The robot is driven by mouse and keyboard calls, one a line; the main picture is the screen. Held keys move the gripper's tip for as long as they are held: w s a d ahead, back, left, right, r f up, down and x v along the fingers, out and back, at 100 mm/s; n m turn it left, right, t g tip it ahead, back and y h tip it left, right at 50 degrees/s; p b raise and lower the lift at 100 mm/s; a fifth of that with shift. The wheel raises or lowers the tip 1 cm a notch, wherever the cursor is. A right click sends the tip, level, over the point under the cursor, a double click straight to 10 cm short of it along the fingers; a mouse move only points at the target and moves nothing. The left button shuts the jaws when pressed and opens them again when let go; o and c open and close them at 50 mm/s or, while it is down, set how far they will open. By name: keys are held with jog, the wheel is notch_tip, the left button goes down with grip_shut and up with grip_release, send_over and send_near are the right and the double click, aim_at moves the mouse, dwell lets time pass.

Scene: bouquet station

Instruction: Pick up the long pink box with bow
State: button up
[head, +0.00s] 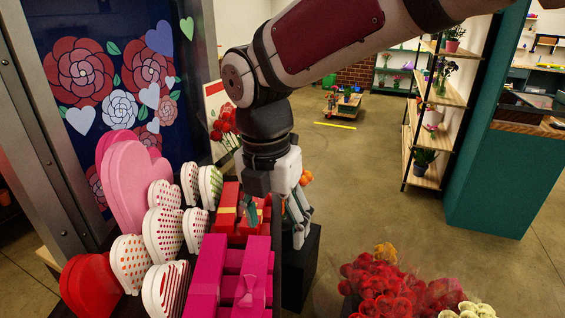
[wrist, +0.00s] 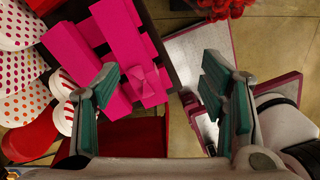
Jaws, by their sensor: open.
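The long pink box with bow (head: 253,290) lies among several magenta long boxes at the front of the display in the head view. In the wrist view its bow (wrist: 146,82) shows near the middle, beside the plain magenta boxes (wrist: 112,28). My gripper (head: 274,212) is in the head view above the red boxes, farther back than the bow box. In the wrist view my gripper (wrist: 160,68) is open, with teal finger pads spread apart. The bow appears between the fingers in that picture, but nothing is held.
Heart-shaped boxes (head: 163,235) crowd the left of the display. Red boxes (head: 228,212) with a gold ribbon lie just behind the magenta ones. A dark display edge (wrist: 165,38) borders the boxes. Red flowers (head: 385,290) stand at the lower right; the floor beyond is open.

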aim_at(253, 274)
jog(key=a+n, duration=0.4)
jog(key=n, duration=0.1)
jog(key=shift+g+y, duration=0.3)
jog(key=shift+y, duration=0.1)
jog(key=f, duration=1.3)
jog(key=shift+s+a+f+p, duration=0.1)
jog(key=shift+s+a+p, duration=0.1)
jog(key=shift+s+p, duration=0.1)
jog(key=c, duration=1.3)
